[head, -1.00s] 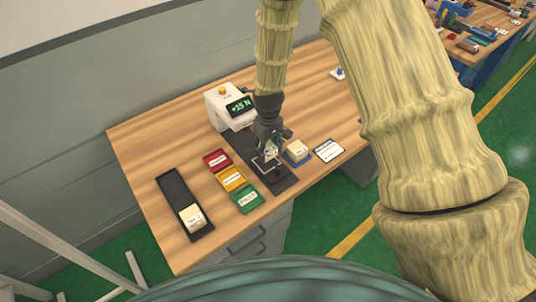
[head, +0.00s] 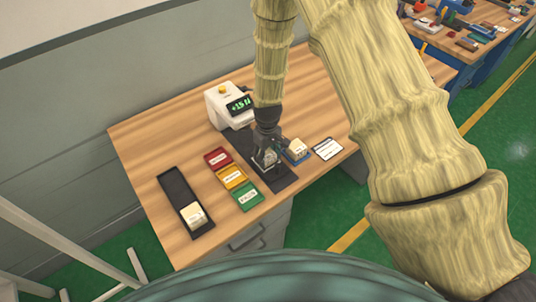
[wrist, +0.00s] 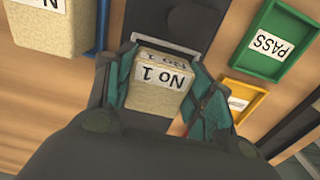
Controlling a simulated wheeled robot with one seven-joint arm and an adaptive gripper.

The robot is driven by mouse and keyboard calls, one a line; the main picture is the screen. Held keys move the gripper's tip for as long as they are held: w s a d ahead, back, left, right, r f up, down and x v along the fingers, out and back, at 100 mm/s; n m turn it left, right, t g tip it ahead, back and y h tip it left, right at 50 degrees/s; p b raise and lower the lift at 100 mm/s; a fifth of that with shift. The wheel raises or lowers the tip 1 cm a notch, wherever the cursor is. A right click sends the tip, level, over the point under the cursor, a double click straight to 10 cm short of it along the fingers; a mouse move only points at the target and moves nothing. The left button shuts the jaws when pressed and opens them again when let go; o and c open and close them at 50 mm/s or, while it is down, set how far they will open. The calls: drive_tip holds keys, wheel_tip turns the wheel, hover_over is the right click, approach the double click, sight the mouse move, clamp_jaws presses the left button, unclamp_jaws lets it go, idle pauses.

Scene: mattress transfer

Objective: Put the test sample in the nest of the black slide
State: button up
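A pale block labelled "No 1" (wrist: 162,82) is between the fingers of my gripper (wrist: 165,95) in the wrist view, both fingers against its sides. In the head view my gripper (head: 265,160) is low over the black slide (head: 284,182), which lies in front of the white instrument. The slide also shows in the wrist view (wrist: 185,18). A light edge of the nest (wrist: 166,46) shows just beyond the block; the rest is hidden. I cannot tell whether the block rests in the nest or is just above it.
A white instrument (head: 222,112) with a green display stands behind. Red (head: 212,154), yellow (head: 240,184) and green (head: 254,203) trays lie left of the slide. A dark tray (head: 173,185) holds another block (head: 194,214). A labelled block (head: 298,148) and a white card (head: 327,149) lie right.

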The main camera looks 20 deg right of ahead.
sight(268, 154)
drive_tip(key=o, duration=0.4)
drive_tip(key=shift+w, duration=0.1)
drive_tip(key=shift+r+b, duration=2.2)
drive_tip(key=shift+r, duration=3.9)
